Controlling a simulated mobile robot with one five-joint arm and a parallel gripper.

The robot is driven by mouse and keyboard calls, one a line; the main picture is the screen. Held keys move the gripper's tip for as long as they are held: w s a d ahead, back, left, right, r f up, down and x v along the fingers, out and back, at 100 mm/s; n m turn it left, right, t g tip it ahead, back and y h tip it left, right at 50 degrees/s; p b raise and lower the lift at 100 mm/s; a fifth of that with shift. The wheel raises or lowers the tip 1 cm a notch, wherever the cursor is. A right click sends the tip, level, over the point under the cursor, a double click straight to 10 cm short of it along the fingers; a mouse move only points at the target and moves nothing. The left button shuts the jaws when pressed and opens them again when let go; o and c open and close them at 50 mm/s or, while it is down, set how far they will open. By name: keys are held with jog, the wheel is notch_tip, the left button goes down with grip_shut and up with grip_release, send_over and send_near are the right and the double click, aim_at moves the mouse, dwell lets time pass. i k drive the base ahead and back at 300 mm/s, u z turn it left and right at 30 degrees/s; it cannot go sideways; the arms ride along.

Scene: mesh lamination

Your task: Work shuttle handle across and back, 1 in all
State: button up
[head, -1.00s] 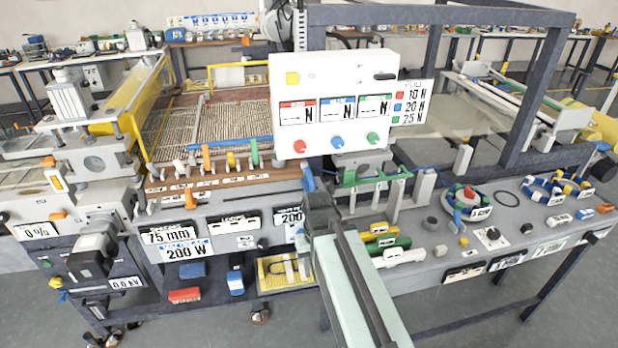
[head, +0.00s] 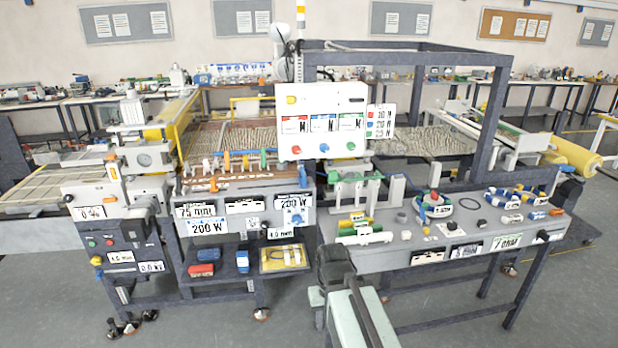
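A small orange upright handle (head: 213,184) stands at the slotted front ledge of the loom-like machine, left of centre. It looks like the shuttle handle, but it is too small to be certain. A row of coloured levers (head: 243,160) stands just behind it. My arm rises from the bottom centre, and its dark far part ends in front of the gap between the two benches, to the right of the handle and well apart from it. No gripper fingers can be made out.
A white control box (head: 322,122) with coloured knobs hangs above the middle. The right bench (head: 470,238) carries coils, blocks and small parts. A blue lever (head: 304,177) stands at the machine's right corner. Dark frame posts rise at right. The grey floor in front is clear.

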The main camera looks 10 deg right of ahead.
aim_at(303, 176)
jog(key=u, duration=0.3)
jog(key=i, duration=0.75)
jog(key=u, duration=0.75)
jog(key=i, duration=1)
jog(key=k, duration=0.65)
jog(key=u, duration=0.25)
jog(key=i, duration=0.65)
jog(key=z, duration=0.1)
